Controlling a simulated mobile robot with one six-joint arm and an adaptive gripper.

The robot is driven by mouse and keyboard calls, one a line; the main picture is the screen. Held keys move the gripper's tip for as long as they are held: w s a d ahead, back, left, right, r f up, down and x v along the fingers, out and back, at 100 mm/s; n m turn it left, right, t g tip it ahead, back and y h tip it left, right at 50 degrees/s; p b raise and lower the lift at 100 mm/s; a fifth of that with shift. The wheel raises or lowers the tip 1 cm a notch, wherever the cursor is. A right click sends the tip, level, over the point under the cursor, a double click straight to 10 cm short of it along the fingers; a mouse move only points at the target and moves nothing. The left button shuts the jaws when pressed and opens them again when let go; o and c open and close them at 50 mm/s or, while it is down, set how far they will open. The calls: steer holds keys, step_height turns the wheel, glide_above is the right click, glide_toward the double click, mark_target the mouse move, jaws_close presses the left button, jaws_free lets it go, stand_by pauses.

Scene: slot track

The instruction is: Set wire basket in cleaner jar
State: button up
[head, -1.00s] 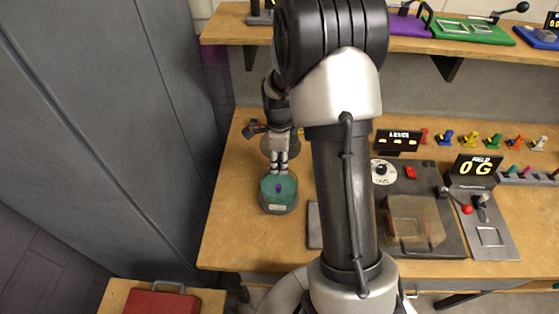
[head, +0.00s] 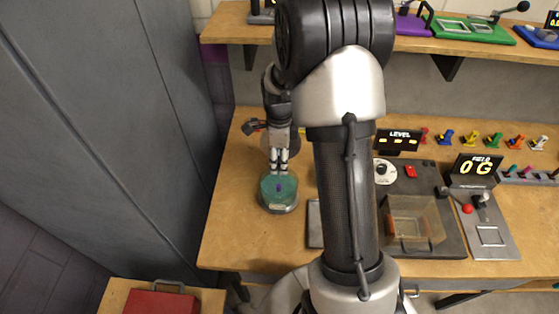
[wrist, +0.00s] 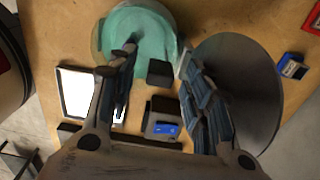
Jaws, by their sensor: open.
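A round jar with a teal top (head: 279,190) stands on the left part of the bench, with a small purple knob at its centre. I take it to be the cleaner jar. It also shows at the top of the wrist view (wrist: 152,42). My gripper (head: 278,172) is just behind the jar in the head view, fingers pointing down. In the wrist view my gripper (wrist: 158,54) has its fingers spread, with nothing clearly held; one fingertip overlaps the jar's teal top. I cannot clearly identify the wire basket; a clear box (head: 415,222) on the right holds something hard to make out.
A dark round disc (wrist: 240,90) lies beside my right finger in the wrist view. A flat dark panel (head: 314,224) lies right of the jar. A control station with a red button (head: 411,172) stands further right. The bench in front of the jar is clear.

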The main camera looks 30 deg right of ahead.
steer(key=s+a+r+n+t, duration=0.1)
steer(key=s+a+r+n, duration=0.15)
steer(key=r, duration=0.55)
steer(key=s+a+r+n, duration=0.1)
steer(key=a+r+n, duration=0.15)
steer(key=r, duration=0.65)
steer(key=s+a+r+n+t, duration=0.1)
steer(key=s+a+n, duration=0.3)
steer(key=s+n, duration=0.5)
steer(key=s+a+r+n+t, duration=0.2)
steer(key=s+a+r+n, duration=0.2)
steer(key=s+n, duration=0.6)
steer(key=shift+a+n+t, duration=0.3)
steer(key=shift+a+n, duration=0.1)
steer(key=shift+a, duration=0.35)
